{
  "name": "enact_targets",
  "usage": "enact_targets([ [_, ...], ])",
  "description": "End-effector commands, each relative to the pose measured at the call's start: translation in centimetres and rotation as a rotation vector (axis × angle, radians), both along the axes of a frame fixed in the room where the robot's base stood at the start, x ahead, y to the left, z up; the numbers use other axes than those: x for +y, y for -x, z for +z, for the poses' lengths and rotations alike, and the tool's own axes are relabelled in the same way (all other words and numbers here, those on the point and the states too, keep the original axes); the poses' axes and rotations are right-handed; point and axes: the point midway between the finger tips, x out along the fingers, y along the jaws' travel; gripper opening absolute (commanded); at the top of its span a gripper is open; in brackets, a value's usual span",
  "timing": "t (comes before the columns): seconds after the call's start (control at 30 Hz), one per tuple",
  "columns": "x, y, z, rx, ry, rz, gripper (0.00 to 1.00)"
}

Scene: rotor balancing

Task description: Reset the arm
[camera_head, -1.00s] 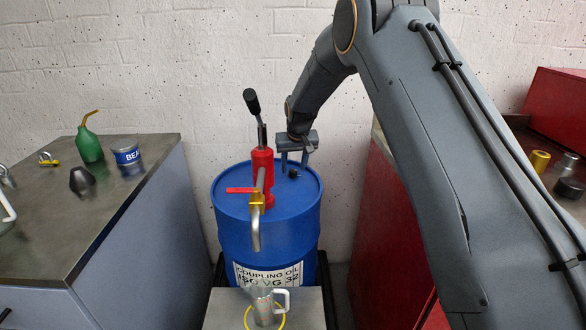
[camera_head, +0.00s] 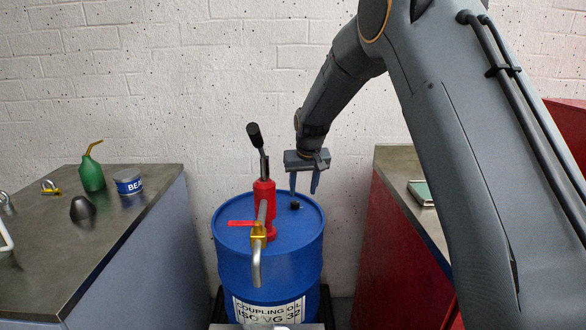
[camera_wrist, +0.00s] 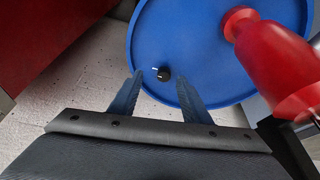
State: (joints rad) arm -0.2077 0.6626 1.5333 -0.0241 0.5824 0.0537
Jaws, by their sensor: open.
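My gripper (camera_head: 303,183) is open and empty above the back right of the blue drum (camera_head: 268,285). Its two fingers point down and show apart in the wrist view (camera_wrist: 160,95). A small black cap (camera_head: 295,206) sits on the drum's top, below the fingers; it also shows in the wrist view (camera_wrist: 163,74), between the fingers and beyond their tips. My arm reaches in from the right side of the head view.
A red pump (camera_head: 264,195) with a black-tipped lever stands on the drum, left of my gripper. A left bench (camera_head: 60,250) holds a green oil can (camera_head: 91,175), a blue tin (camera_head: 128,182) and other items. A red cabinet (camera_head: 400,255) stands at the right. The white wall is behind.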

Motion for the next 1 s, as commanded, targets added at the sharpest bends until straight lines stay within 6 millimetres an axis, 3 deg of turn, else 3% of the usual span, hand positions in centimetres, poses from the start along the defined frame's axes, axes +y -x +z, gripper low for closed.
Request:
enact_targets([
  [0.17,-5.2,8.8,1.7,0.083,0.013,-0.047,0.43],
  [0.3,-8.9,17.5,2.3,0.159,0.02,-0.083,0.43],
  [0.5,-12.8,30.5,2.2,0.262,0.026,-0.133,0.43],
  [0.6,-13.9,36.0,1.9,0.305,0.026,-0.153,0.43],
  [0.7,-14.6,39.9,1.6,0.336,0.026,-0.167,0.43],
  [0.8,-14.7,42.2,1.3,0.355,0.025,-0.174,0.43],
  [1.0,-14.8,43.3,1.1,0.364,0.025,-0.178,0.43],
])
